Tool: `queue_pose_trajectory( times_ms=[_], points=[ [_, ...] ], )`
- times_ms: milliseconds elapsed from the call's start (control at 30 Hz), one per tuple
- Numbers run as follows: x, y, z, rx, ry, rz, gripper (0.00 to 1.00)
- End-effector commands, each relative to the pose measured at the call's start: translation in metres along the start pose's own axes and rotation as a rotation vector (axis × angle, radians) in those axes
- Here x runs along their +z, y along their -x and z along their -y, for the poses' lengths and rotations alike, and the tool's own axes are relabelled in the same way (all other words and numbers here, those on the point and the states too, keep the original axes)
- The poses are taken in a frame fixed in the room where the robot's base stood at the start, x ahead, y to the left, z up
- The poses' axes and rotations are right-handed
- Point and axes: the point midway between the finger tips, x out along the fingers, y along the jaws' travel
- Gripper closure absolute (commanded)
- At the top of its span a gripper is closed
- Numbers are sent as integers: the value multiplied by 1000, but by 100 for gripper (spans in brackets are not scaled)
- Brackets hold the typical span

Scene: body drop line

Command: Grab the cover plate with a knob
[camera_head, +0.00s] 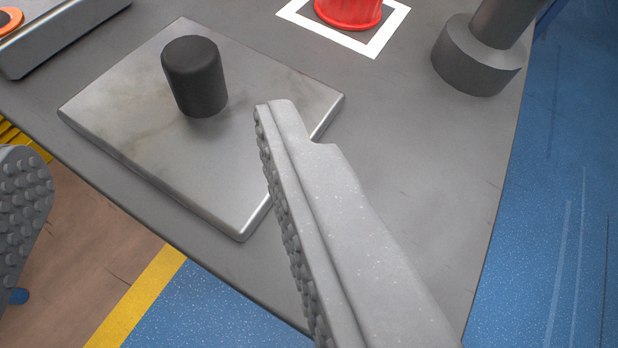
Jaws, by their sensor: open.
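The cover plate (130,120) is a flat square metal plate lying on the grey table. Its dark cylindrical knob (195,78) stands upright near the plate's far middle. My gripper (150,145) is open, with one studded finger at the left edge of the view and the other at centre right. The right finger's tip overlaps the plate's right part in the picture, and the knob shows beyond and between the two fingers. Nothing is between the jaws. Whether the right finger touches the plate I cannot tell.
A red round object (348,12) sits in a white square outline at the top. A dark grey stepped cylinder (475,60) stands at top right. A metal tray-like part (60,45) with an orange ring lies at top left. Table edges drop to blue and brown floor.

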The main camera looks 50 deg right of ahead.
Motion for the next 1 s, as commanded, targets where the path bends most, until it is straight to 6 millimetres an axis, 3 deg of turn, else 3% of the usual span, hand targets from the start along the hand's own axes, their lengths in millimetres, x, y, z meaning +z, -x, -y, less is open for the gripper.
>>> queue_pose_trajectory(
  times_ms=[67, 267, 700, 1000],
  points=[
    [8, -4, -5, 13, 4, 0, 46],
    [7, -19, -5, 14, 3, -3, 46],
    [8, -81, -6, 14, 3, -2, 46],
    [6, -98, -7, 14, 1, -4, 46]
  ],
)
